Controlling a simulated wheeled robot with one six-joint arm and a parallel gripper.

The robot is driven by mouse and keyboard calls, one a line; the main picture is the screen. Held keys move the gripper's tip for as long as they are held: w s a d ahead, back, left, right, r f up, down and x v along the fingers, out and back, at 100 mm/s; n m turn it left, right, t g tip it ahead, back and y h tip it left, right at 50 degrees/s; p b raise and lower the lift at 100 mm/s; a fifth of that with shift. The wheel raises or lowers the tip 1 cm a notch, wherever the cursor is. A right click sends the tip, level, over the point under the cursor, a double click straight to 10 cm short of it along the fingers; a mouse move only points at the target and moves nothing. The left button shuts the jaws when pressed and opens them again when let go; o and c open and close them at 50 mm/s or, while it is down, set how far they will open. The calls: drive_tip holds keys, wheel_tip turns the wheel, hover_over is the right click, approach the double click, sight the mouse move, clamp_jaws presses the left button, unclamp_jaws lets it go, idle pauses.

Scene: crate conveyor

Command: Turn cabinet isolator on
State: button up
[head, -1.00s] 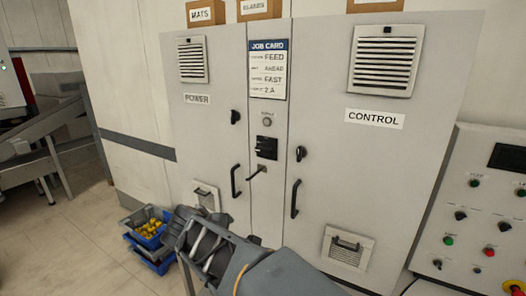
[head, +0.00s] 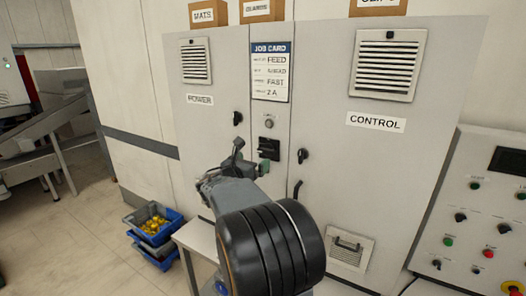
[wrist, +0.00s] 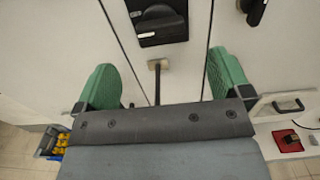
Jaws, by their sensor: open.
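The cabinet isolator is a black rotary switch (head: 268,147) on the narrow middle panel of the grey cabinet, under a round button. In the wrist view its black body (wrist: 160,25) is at the top, cut off by the frame edge. My gripper (head: 254,157) is in front of the middle panel, just below and left of the isolator. In the wrist view its green fingers (wrist: 166,78) are spread apart with nothing between them gripped. A small plate with a dark lever (wrist: 157,66) shows between and beyond the fingers. The isolator's pointer position is too small to read.
The POWER door (head: 205,120) is on the left, the CONTROL door (head: 376,150) on the right, each with a black knob. A job card (head: 271,70) hangs above the isolator. Blue bins (head: 153,236) stand on the floor at left; a control panel (head: 480,200) is at right.

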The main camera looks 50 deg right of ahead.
sight(264, 152)
drive_tip(key=p+x, duration=0.2)
drive_tip(key=x, duration=0.5)
drive_tip(key=shift+w+d, duration=0.1)
drive_tip(key=shift+d, duration=0.3)
